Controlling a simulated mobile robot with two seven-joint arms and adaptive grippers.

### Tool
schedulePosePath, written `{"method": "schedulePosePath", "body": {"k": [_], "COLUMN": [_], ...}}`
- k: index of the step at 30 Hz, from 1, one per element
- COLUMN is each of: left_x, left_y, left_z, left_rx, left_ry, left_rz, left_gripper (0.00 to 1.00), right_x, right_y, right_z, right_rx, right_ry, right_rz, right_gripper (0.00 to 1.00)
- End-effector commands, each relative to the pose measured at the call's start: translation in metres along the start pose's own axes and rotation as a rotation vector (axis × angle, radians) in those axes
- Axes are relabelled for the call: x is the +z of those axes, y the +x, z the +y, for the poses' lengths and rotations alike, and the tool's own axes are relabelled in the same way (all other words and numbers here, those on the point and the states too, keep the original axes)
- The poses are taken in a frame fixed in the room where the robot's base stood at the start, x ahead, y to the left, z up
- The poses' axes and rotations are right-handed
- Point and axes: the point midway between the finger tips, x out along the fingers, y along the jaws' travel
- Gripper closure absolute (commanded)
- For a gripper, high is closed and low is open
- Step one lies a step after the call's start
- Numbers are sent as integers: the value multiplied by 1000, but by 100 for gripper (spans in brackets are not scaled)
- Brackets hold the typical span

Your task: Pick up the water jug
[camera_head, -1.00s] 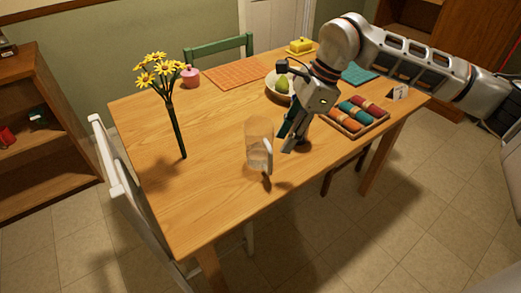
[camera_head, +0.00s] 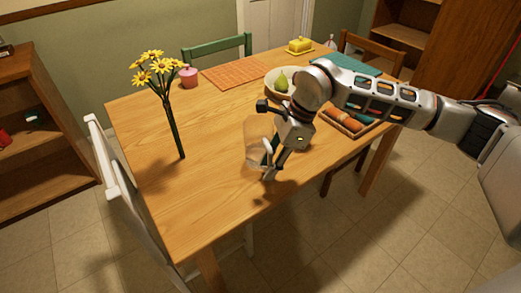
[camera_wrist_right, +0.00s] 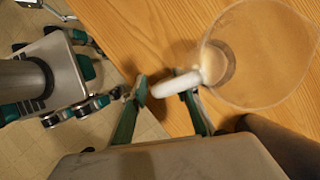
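The water jug (camera_head: 256,136) is a clear, see-through vessel with a pale handle, standing upright near the table's front edge. In the right wrist view, its round rim and clear body (camera_wrist_right: 258,60) are at the upper right, and its white handle (camera_wrist_right: 176,85) reaches toward my fingers. My right gripper (camera_head: 268,166) is at the jug's handle side and covers part of it in the head view. In the wrist view, its two teal fingers (camera_wrist_right: 166,95) are apart with the handle between them; no firm closing shows. My left gripper is in neither view.
A tall stem of yellow flowers (camera_head: 174,125) stands left of the jug. A bowl with a pear (camera_head: 281,83) and a tray of rolled cloths (camera_head: 345,122) are behind the right arm. A white chair (camera_head: 125,190) is at the left.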

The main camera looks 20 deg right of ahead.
Motion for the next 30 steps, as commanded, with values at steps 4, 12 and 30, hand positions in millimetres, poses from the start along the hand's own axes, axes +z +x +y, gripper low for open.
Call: {"method": "schedulePosePath", "body": {"k": [4, 12, 30], "left_x": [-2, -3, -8], "left_y": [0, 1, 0], "left_z": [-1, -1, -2], "left_rx": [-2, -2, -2], "left_ry": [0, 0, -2], "left_rz": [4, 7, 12], "left_gripper": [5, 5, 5], "right_x": [0, 1, 9], "right_y": [-1, -2, -21], "right_z": [0, -1, -1], "right_rx": [0, -2, -4], "right_ry": [0, -1, -2], "right_rz": [0, -2, -2], "right_gripper": [94, 100, 100]}}
